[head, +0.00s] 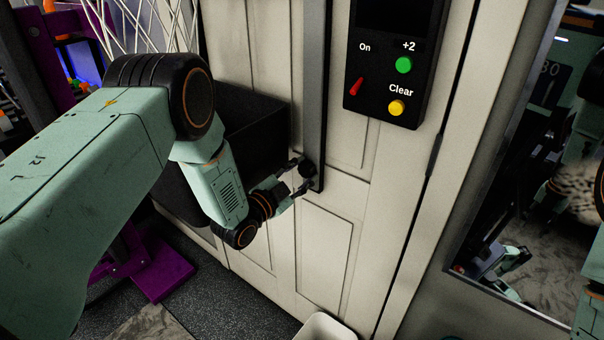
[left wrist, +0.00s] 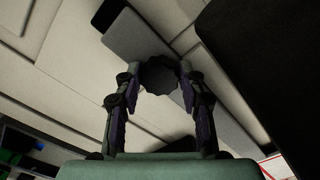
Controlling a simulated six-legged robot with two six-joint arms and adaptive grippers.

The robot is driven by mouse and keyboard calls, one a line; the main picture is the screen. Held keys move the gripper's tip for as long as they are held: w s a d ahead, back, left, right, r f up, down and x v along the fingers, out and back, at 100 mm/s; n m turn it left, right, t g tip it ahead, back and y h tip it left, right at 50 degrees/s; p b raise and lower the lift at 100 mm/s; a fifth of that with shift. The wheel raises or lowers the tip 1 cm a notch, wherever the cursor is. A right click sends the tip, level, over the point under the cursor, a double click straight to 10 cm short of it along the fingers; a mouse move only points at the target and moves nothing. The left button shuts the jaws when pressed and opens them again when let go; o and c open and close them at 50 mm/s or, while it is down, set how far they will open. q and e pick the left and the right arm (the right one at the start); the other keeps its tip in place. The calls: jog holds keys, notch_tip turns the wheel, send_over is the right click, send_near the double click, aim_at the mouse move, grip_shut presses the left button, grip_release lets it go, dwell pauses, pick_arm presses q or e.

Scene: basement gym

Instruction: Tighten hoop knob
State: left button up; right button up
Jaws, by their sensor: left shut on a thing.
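The hoop knob (head: 307,169) is a small dark knob at the lower end of a grey vertical bar (head: 314,90) on the pale panelled door. My left gripper (head: 299,174) reaches it from the left, with its fingers on either side of the knob. In the left wrist view the knob (left wrist: 160,75) is a dark, scalloped round shape between the two fingertips of my left gripper (left wrist: 159,80), which is shut on it. The fingers partly hide the knob's sides. I cannot make out my right gripper for certain in the head view.
A black scoreboard box (head: 390,60) with a red switch, a green button and a yellow button hangs right of the bar. A black bin (head: 255,135) stands behind my left forearm. A white container (head: 325,329) is below. A mirror (head: 520,200) is at right.

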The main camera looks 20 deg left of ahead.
pick_arm(q)
jog(key=shift+m, duration=0.3)
dwell(0.4)
jog(key=o, duration=1.2)
jog(key=v, duration=1.2)
jog(key=shift+r, duration=0.1)
